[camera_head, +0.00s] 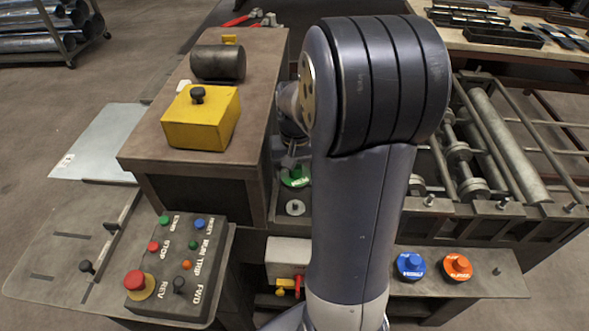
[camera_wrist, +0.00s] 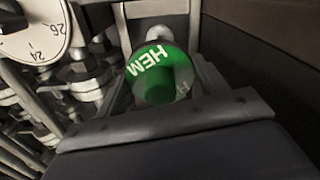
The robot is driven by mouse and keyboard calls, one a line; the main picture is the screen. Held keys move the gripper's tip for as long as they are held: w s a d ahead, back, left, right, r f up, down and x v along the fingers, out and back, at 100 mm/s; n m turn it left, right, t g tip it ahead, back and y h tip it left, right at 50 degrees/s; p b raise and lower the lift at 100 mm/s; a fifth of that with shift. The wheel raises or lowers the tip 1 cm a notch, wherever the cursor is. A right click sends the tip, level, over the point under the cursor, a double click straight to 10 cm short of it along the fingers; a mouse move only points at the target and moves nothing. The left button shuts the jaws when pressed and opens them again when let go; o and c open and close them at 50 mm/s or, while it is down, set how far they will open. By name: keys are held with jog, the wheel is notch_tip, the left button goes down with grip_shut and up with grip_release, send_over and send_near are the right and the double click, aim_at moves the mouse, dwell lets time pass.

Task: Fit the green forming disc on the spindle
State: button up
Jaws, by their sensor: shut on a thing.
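The green forming disc (camera_head: 296,178), marked HEM, is at the left of my arm in the head view. In the wrist view the green disc (camera_wrist: 160,75) sits between the fingers of my gripper (camera_wrist: 165,88). My gripper (camera_head: 289,163) is shut on it; the arm partly hides the hold. Just below the disc in the head view is a pale round part with a dark centre (camera_head: 295,208). I cannot tell whether it is the spindle, or whether the disc touches it. A pale round end (camera_wrist: 158,33) shows just beyond the disc in the wrist view.
A blue disc (camera_head: 410,265) and an orange disc (camera_head: 457,267) lie on the front right shelf. A yellow box (camera_head: 201,118) stands on the housing close left of my gripper. Rollers (camera_head: 508,150) lie to the right. A dial (camera_wrist: 35,32) shows in the wrist view.

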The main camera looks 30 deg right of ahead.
jog(key=b, duration=0.6)
send_over(296, 203)
jog(key=shift+f, duration=3.7)
jog(key=shift+a+f, duration=0.1)
jog(key=shift+f, duration=0.15)
jog(key=shift+f, duration=0.4)
jog(key=shift+f, duration=0.2)
jog(key=shift+f+b, duration=0.35)
jog(key=shift+b, duration=0.15)
